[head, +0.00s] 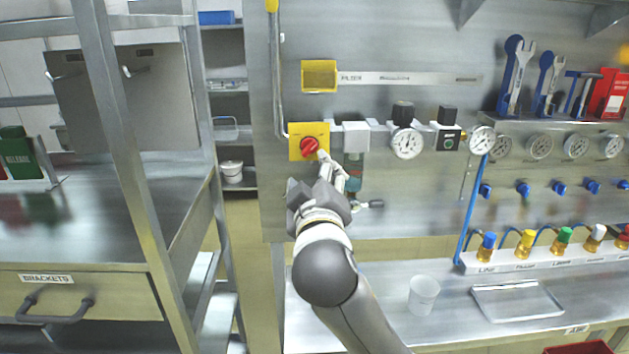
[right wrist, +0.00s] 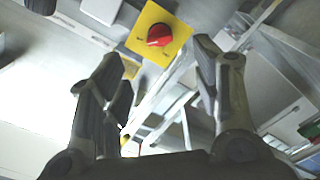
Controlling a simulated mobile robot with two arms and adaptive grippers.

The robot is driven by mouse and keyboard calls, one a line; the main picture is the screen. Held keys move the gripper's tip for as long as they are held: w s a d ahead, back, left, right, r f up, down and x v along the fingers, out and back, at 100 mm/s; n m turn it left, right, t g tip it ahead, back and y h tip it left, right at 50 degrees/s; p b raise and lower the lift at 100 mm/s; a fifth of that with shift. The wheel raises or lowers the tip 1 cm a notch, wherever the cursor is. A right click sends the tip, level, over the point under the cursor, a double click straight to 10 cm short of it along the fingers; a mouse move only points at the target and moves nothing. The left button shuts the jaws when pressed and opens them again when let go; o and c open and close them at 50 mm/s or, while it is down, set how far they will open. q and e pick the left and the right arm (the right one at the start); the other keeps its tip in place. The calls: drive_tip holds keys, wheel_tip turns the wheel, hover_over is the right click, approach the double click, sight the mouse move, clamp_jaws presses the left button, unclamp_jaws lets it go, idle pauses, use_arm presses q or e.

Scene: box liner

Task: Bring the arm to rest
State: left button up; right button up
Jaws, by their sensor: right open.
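My right gripper (head: 333,168) is up at the metal wall panel, just below and right of a red rotary knob (head: 318,147) on a yellow plate (head: 296,142). In the right wrist view the two fingers (right wrist: 160,85) stand wide apart with nothing between them. There the red knob (right wrist: 159,35) and its yellow plate (right wrist: 172,20) show beyond the fingertips, toward the top. The gripper looks apart from the knob, though in the head view a fingertip overlaps the plate's lower edge. My left gripper is in neither view.
Right of the knob run a filter unit (head: 355,138), pressure gauges (head: 407,143) and a blue hose (head: 474,210). A translucent cup (head: 423,295) and a metal tray (head: 516,301) stand on the bench below. A steel rack post (head: 130,150) rises at left.

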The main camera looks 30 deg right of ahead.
drive_tip(key=shift+s+a, duration=0.15)
drive_tip(key=shift+s, duration=0.1)
drive_tip(key=shift+f, duration=0.1)
idle(0.3)
